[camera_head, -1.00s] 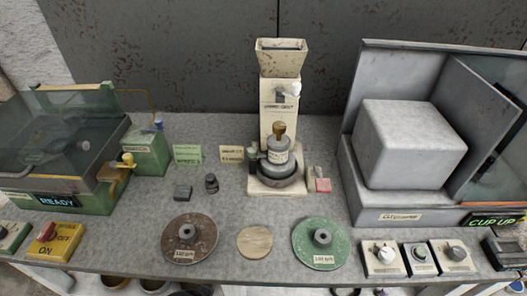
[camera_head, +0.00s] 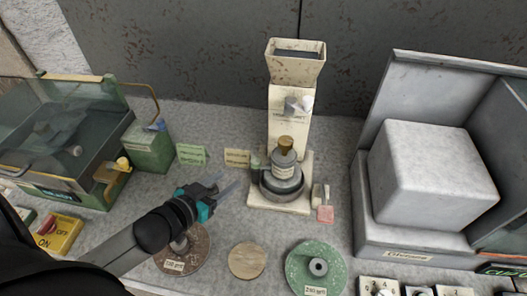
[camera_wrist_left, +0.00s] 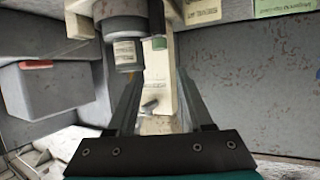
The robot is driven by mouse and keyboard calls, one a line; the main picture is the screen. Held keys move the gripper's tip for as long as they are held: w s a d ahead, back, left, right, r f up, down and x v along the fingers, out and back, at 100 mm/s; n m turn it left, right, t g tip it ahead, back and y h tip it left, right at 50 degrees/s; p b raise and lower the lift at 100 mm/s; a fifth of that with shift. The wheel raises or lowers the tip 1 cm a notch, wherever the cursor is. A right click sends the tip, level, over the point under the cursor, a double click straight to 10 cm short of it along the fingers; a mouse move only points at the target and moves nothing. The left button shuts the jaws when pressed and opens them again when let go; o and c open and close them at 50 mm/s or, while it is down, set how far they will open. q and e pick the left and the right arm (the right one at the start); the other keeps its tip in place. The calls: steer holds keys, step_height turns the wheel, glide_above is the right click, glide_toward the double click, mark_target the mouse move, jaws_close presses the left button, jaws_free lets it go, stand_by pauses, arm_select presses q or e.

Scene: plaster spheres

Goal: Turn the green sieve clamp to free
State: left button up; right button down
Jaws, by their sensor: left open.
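The mill (camera_head: 291,128) stands at the back middle, with a cream hopper on top and a grey cylindrical housing with a brown knob low in front. A small green part (camera_head: 256,160), which looks like the sieve clamp, sits at the left side of this housing. In the left wrist view a green bit (camera_wrist_left: 159,42) shows beside the grey housing (camera_wrist_left: 126,50), partly hidden. My left gripper (camera_head: 227,183) is open and empty, left of the mill and short of the green part, pointing toward it. My right gripper is not in view.
A brown disc (camera_head: 196,250) lies partly under my left arm. A wooden disc (camera_head: 247,261) and a green disc (camera_head: 316,268) lie in front of the mill. A red-ended brush (camera_head: 325,213) is right of it. A large grey box (camera_head: 432,175) fills the right.

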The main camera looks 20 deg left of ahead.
mark_target(255, 161)
arm_select(q)
steer(key=b+x, duration=0.2)
steer(key=x, duration=1.3)
steer(key=shift+r, duration=0.15)
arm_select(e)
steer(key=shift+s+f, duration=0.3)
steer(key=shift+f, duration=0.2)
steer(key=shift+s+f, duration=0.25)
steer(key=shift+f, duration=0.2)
arm_select(q)
steer(key=shift+c, duration=0.3)
jaws_close()
